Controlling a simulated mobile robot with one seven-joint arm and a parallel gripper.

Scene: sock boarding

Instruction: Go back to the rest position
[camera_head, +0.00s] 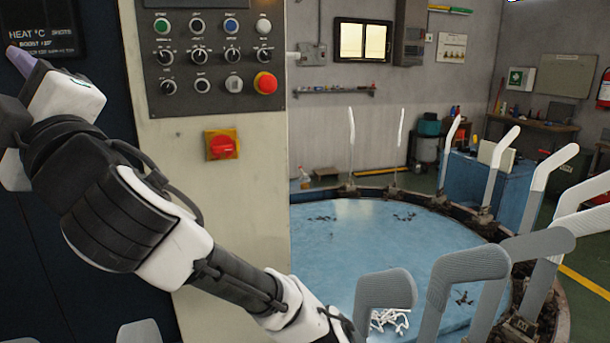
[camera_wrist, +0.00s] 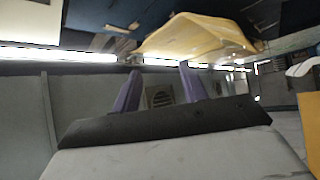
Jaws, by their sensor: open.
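My gripper (camera_head: 20,60) is raised at the upper left of the head view, in front of the dark machine front, just below the heat display (camera_head: 40,28). One purple finger shows there. In the wrist view my gripper (camera_wrist: 158,78) has its two purple fingers apart with nothing held between them. My arm reaches up to it from the bottom middle of the head view, across the control cabinet.
The cabinet carries a button panel (camera_head: 212,55) and a red rotary switch (camera_head: 221,145). A blue round table (camera_head: 370,235) is ringed with upright sock forms, several wearing grey socks (camera_head: 465,270). White pieces (camera_head: 390,318) lie on it. A yellowish shape (camera_wrist: 195,38) shows beyond the fingers.

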